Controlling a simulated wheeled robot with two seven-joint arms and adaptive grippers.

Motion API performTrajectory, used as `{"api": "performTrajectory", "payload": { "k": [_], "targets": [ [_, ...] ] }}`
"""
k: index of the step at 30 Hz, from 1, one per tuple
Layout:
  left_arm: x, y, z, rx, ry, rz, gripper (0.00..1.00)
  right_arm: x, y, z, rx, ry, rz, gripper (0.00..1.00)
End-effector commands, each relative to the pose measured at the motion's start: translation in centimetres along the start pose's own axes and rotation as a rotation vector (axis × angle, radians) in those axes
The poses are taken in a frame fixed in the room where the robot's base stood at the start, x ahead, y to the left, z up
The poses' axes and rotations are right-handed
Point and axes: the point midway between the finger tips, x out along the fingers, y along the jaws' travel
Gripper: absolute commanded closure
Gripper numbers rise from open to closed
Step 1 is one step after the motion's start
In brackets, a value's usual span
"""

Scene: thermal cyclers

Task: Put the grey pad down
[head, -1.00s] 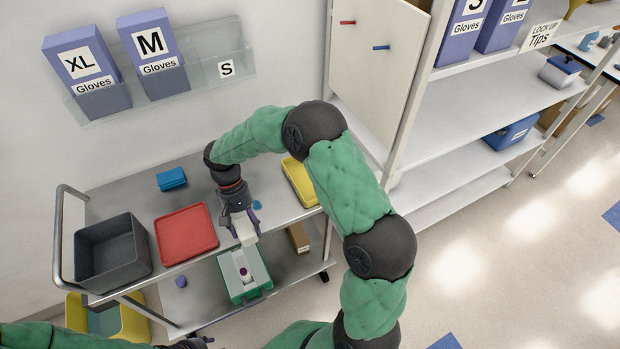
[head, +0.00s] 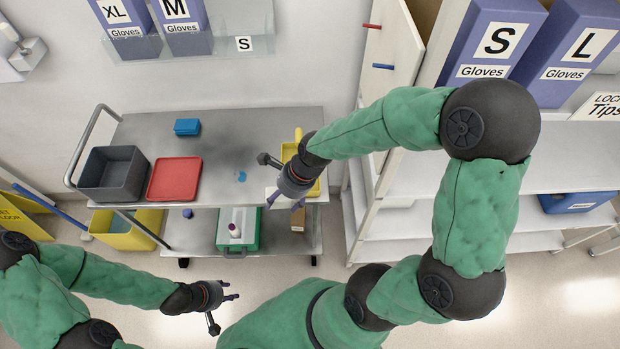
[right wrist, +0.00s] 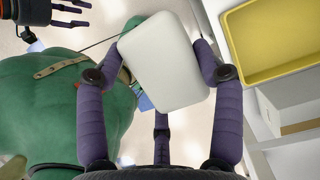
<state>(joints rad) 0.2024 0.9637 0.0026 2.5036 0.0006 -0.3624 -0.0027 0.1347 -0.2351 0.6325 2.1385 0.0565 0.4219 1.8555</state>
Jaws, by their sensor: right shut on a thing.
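The grey pad (right wrist: 165,62), a pale, rounded rectangular block, is held between the purple fingers of my right gripper in the right wrist view. In the head view my right gripper (head: 287,199) is near the cart's front right edge, and only a pale bit of the pad shows there. The pad appears held clear of the cart top (head: 225,140). My left gripper (head: 226,304) is in front of the cart, low in the head view, with its fingers apart and empty.
On the cart top are a dark grey bin (head: 112,178), a red tray (head: 174,179), a blue block (head: 187,127) and a yellow tray (head: 315,187) close to my right gripper. A green box (head: 250,215) stands on the lower shelf. The cart's middle top is mostly clear.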

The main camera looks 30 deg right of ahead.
Motion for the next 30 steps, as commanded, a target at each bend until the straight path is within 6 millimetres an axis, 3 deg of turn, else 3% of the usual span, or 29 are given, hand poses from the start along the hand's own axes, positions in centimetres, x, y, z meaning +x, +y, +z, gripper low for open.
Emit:
{"api": "performTrajectory", "payload": {
  "k": [16,30],
  "targets": [
    [0.1,0.0,-0.1,0.0,0.001,0.0,0.6,0.0,-0.3,-0.3,0.047,0.0,-0.019,0.59],
    [2.4,-0.9,-0.1,0.0,0.0,0.0,0.6,2.7,-8.6,-5.3,0.05,0.001,-0.017,0.59]
  ]
}}
